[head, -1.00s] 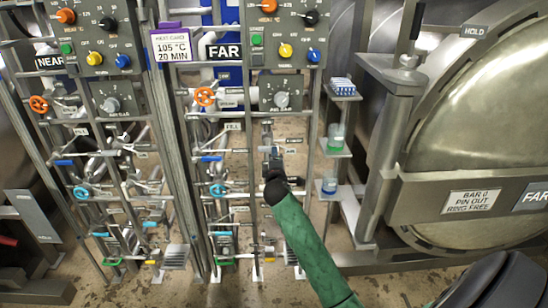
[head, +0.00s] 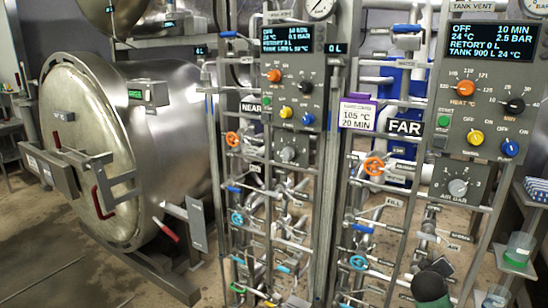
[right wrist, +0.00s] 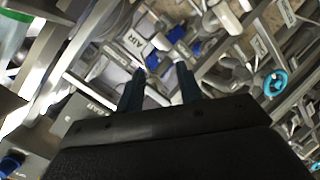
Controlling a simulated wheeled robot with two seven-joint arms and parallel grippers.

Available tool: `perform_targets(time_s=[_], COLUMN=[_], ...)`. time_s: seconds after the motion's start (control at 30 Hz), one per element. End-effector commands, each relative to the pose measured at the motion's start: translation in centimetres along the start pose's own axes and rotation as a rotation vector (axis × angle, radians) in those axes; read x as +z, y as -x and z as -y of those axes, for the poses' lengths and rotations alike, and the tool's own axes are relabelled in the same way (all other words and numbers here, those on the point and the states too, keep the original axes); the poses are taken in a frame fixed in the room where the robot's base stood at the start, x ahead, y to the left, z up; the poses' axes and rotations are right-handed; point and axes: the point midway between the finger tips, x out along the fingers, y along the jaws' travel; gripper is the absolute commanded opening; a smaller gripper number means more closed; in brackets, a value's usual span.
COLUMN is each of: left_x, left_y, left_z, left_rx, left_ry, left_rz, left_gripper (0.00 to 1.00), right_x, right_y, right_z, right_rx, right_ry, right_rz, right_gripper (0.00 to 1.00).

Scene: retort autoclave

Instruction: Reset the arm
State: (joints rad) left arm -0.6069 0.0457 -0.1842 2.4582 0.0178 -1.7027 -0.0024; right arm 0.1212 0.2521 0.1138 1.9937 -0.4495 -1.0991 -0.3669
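My right gripper (right wrist: 160,72) shows in the right wrist view with its two dark fingers apart and no object clearly between them. A valve handle and pipes with an AIR label (right wrist: 133,40) lie beyond the fingertips. In the head view, the dark rounded end of my right arm (head: 431,287) is at the lower right, in front of the FAR rack's lower pipes. The fingers are hard to make out there. My left gripper is in neither view.
The FAR panel (head: 486,85) and NEAR panel (head: 291,90) stand above racks of pipes and valves. A closed steel retort (head: 90,150) stands at the left, with open floor (head: 60,270) before it.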

Motion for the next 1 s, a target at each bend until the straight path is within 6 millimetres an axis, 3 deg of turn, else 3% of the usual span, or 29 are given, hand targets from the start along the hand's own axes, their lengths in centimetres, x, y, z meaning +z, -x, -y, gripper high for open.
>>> perform_targets(time_s=[0.13, 0.33, 0.6, 0.8, 1.0], left_x=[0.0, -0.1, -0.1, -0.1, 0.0], left_y=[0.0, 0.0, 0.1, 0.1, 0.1], left_z=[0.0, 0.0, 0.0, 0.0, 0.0], left_rx=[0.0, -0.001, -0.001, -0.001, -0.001], left_ry=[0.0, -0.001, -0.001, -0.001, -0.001], left_rz=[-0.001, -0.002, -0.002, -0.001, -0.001], left_gripper=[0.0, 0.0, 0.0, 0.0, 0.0], right_x=[-1.1, 0.6, 5.4, 8.9, 13.1], right_y=[5.2, 13.7, 26.2, 33.9, 40.0], right_z=[3.1, 10.5, 19.5, 23.9, 27.3], right_rx=[-0.17, -0.419, -0.713, -0.865, -0.962], right_ry=[-0.211, -0.345, -0.346, -0.311, -0.288], right_rz=[0.064, 0.179, 0.315, 0.362, 0.43], right_gripper=[0.36, 0.36, 0.36, 0.36, 0.36])
